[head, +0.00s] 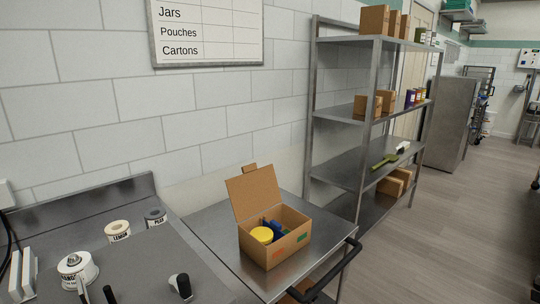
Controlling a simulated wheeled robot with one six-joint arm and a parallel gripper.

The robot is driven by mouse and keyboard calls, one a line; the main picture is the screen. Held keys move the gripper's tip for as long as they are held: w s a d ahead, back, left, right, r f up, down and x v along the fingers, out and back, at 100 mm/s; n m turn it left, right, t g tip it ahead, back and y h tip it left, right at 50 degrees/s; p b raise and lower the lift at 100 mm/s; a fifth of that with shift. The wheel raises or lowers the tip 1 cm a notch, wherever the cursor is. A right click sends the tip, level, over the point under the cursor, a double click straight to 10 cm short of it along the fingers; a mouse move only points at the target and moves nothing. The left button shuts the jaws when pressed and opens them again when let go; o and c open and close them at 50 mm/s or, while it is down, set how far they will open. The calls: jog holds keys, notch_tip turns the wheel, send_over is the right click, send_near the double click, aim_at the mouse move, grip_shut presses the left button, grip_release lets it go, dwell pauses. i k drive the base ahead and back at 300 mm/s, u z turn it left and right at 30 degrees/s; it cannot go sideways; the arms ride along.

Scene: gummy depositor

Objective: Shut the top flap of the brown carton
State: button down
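The brown carton (277,250) stands on a steel cart to the right of the steel counter. Its top flap (255,192) is open, standing up and leaning back slightly from the carton's far edge, with a small tab at its upper edge. Inside the carton are a yellow-lidded round container (262,235) and some blue items (272,225). My gripper is not in view.
The steel cart (205,231) has a black handle (335,272) at its right end. A steel counter (130,262) with labelled round containers lies at left. A steel shelf rack (340,174) stands behind, right. Open floor (450,235) lies at right.

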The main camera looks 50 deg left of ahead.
aim_at(252, 191)
jog(key=u, duration=0.25)
jog(key=i, duration=0.7)
jog(key=u, duration=1.15)
jog(key=i, duration=0.7)
jog(key=u, duration=0.8)
